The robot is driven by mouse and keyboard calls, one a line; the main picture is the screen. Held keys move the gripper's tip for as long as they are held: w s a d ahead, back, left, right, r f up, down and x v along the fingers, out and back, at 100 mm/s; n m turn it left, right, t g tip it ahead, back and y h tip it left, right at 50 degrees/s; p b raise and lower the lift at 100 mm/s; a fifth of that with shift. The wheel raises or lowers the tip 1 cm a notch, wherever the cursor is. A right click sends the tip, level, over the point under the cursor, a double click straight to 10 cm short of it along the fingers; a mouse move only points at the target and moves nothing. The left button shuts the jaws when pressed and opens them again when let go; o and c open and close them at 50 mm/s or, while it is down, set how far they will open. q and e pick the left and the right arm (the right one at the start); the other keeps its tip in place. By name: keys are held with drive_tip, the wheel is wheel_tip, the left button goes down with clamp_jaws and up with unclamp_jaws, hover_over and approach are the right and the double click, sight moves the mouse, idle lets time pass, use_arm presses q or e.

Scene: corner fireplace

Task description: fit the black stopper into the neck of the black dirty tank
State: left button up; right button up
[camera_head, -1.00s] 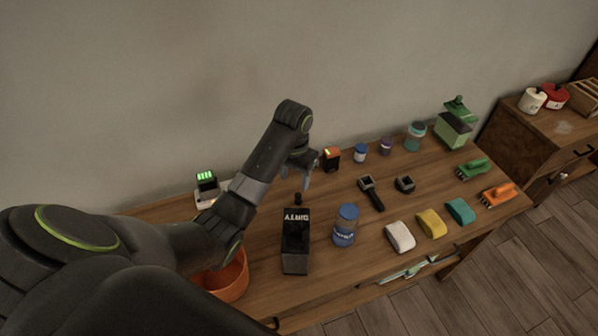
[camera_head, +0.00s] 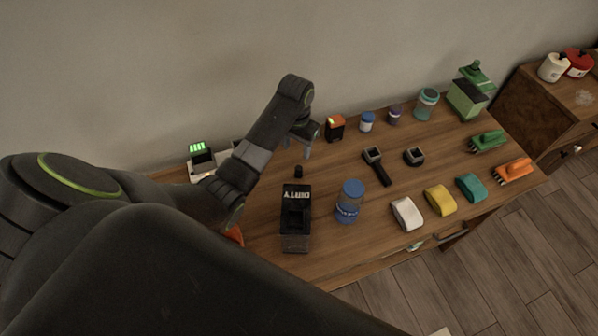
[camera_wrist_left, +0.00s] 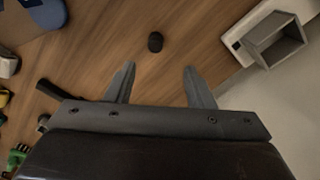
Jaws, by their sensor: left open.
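The black stopper (camera_head: 298,172) stands on the table just behind the black dirty tank (camera_head: 296,229). The tank is a dark box with a white "DIRTY" label on its top. In the left wrist view the stopper (camera_wrist_left: 155,42) lies ahead of the fingertips, between their lines and apart from them. My left gripper (camera_head: 297,150) is open and empty, above the table and behind the stopper; its fingers also show in the left wrist view (camera_wrist_left: 160,76). My right gripper is not in view.
A blue-lidded jar (camera_head: 349,203) stands right of the tank. An orange bin (camera_head: 235,236) is mostly hidden by my arm. A charger with green lights (camera_head: 199,152) stands at the back left. Sponges, brushes and small jars fill the right side.

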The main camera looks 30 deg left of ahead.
sight(299, 168)
use_arm(q)
wheel_tip(299, 168, down, 4)
drive_tip(key=shift+r, duration=0.25)
drive_tip(key=f, duration=0.3)
drive_tip(key=f+p, duration=0.1)
drive_tip(key=shift+s+d+f, duration=0.1)
drive_tip(key=shift+d+f, duration=0.15)
drive_tip(key=shift+d, duration=0.15)
drive_tip(key=shift+f, duration=0.3)
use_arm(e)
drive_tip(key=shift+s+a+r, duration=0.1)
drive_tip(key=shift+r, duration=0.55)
use_arm(q)
drive_tip(key=c, duration=1)
wheel_tip(299, 168, up, 9)
drive_tip(key=shift+f+b, duration=0.1)
drive_tip(key=shift+b, duration=0.2)
clamp_jaws()
wheel_tip(299, 168, down, 3)
drive_tip(key=b, duration=0.4)
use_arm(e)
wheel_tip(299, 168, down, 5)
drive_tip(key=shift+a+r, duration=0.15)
